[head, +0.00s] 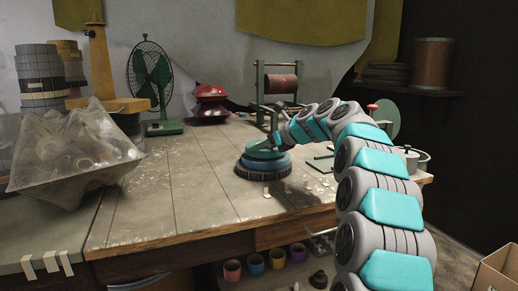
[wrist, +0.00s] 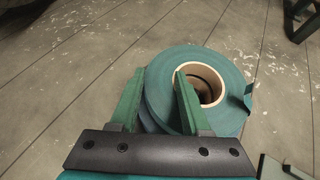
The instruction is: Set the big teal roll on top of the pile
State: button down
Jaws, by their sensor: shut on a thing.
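The big teal roll (wrist: 228,70) has a pale tan core and fills the middle of the wrist view. My gripper (wrist: 159,76) is shut on the roll's wall, with one green finger outside it and the other in the core opening. In the head view the teal roll (head: 261,155) lies flat over the pile (head: 263,174), which shows a blue layer and a wider dark layer below. It looks level and about centred; I cannot tell whether it rests on the blue layer. A loose tape end sticks out at its right in the wrist view.
Pale scraps lie on the wooden table (head: 160,195) around the pile. A green winder (head: 280,85) with a reddish drum, red bowls (head: 209,100) and a green fan (head: 152,80) stand behind. A plastic-covered heap (head: 75,155) is at left. The table's middle left is clear.

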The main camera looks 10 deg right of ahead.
jog(key=shift+f+p, duration=0.35)
jog(key=shift+f, duration=0.1)
jog(key=shift+c, duration=1.8)
grip_release()
jog(key=shift+r, duration=0.1)
jog(key=shift+r+b, duration=0.25)
jog(key=shift+b, duration=0.2)
jog(key=v, duration=1.2)
jog(key=shift+r, duration=0.1)
